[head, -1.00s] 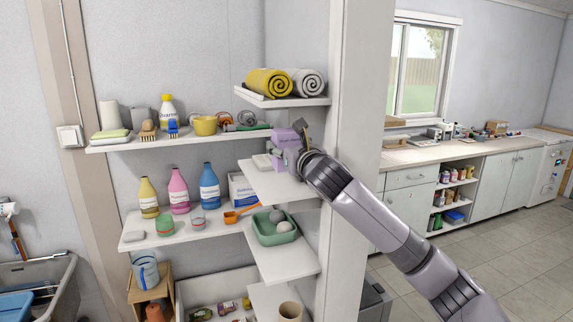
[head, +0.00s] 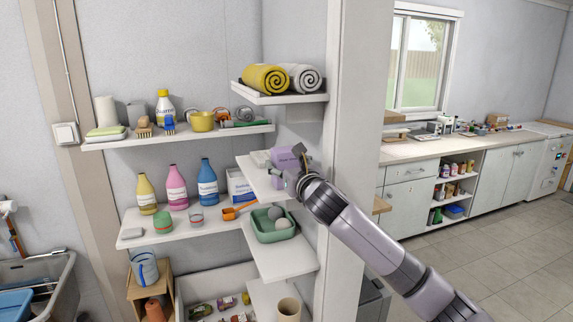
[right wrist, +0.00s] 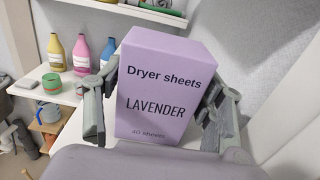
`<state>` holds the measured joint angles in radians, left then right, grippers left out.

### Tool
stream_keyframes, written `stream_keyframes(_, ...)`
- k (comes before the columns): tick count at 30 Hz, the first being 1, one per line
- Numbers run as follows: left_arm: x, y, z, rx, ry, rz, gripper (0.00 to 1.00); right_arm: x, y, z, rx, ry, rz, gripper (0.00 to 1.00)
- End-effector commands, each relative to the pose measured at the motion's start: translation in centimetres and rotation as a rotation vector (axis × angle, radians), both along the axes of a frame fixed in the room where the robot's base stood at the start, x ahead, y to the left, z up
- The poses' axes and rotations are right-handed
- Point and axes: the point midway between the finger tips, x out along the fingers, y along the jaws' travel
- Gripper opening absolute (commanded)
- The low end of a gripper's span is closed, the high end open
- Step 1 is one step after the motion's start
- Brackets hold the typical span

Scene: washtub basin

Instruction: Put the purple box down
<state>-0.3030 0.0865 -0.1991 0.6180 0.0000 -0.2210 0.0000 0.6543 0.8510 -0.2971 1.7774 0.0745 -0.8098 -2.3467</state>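The purple box (right wrist: 160,90), lettered "Dryer sheets LAVENDER", stands upright between the fingers of my right gripper (right wrist: 160,118) in the right wrist view. A gap shows between the left finger and the box; the right finger is close to its side, and I cannot tell if it touches. The gripper looks open around the box. In the head view the purple box (head: 287,158) is at the middle right shelf (head: 262,178), partly behind my right gripper (head: 301,165). Its bottom edge is hidden there. My left gripper is not in view.
A shelf with a yellow towel roll (head: 265,79) and a grey one is above. A green tray (head: 274,230) sits on the shelf below. Several bottles, including a blue one (head: 208,184), stand to the left. A white post (head: 358,120) is close on the right.

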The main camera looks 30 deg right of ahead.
Motion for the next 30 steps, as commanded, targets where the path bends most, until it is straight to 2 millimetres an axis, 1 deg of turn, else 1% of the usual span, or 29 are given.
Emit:
stream_keyframes(1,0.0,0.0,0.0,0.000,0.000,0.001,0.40,0.0,0.0,0.0,0.000,0.000,0.000,0.69)
stream_keyframes(4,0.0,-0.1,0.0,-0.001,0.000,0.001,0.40,0.0,0.0,0.0,0.000,0.000,0.000,0.75)
stream_keyframes(5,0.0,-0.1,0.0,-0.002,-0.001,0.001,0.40,0.0,0.0,0.0,0.000,0.000,0.000,0.76)
stream_keyframes(14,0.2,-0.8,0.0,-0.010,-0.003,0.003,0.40,0.0,0.0,0.1,0.001,0.000,0.000,0.76)
stream_keyframes(17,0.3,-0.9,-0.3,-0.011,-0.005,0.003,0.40,-0.5,0.1,0.0,-0.001,0.000,-0.001,0.76)
stream_keyframes(20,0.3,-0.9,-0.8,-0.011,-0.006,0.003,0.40,-1.6,0.3,0.0,-0.003,-0.001,-0.001,0.76)
stream_keyframes(23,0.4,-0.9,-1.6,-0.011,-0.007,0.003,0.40,-3.3,0.8,-0.2,-0.006,0.000,0.000,0.76)
stream_keyframes(30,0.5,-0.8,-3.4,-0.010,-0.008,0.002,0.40,-8.0,1.9,-0.2,-0.005,0.000,0.000,0.76)
